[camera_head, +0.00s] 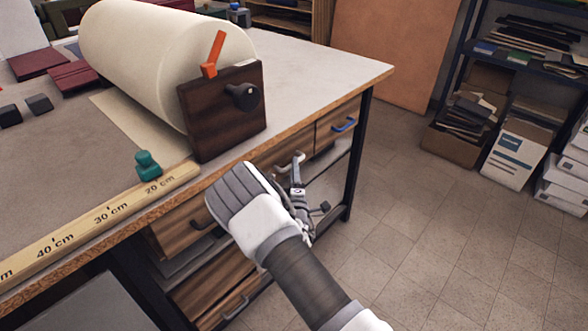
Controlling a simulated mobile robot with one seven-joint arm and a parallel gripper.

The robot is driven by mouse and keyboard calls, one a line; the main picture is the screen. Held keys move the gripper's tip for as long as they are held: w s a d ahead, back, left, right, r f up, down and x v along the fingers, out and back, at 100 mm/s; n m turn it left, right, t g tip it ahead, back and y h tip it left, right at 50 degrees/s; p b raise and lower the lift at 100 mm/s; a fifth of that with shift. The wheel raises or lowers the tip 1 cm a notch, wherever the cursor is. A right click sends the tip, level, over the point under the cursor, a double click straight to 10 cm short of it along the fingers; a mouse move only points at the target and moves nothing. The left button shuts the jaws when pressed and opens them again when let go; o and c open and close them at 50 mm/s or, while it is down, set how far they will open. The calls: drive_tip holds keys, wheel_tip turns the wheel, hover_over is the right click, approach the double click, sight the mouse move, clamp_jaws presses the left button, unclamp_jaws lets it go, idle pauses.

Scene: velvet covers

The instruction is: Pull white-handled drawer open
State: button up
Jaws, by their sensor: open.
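The white handle (287,161) is on a wooden drawer (268,159) under the table's front edge, in the middle of the row. Its front looks about flush with its neighbours. My gripper (300,183) is open, right beside the white handle at its lower right. One finger overlaps the handle in the picture; I cannot tell whether they touch. My wrist and forearm cover much of the space below the drawer and part of its front.
A blue-handled drawer (337,122) is to the right, a dark-handled drawer (185,222) to the left. A large cream roll (160,55) on a dark wooden stand (222,112) sits above. The tiled floor (420,240) at right is clear. Boxes (517,152) stand by the shelf.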

drive_tip(key=shift+w+r, duration=0.15)
drive_tip(key=shift+w, duration=0.6)
clamp_jaws()
idle(0.9)
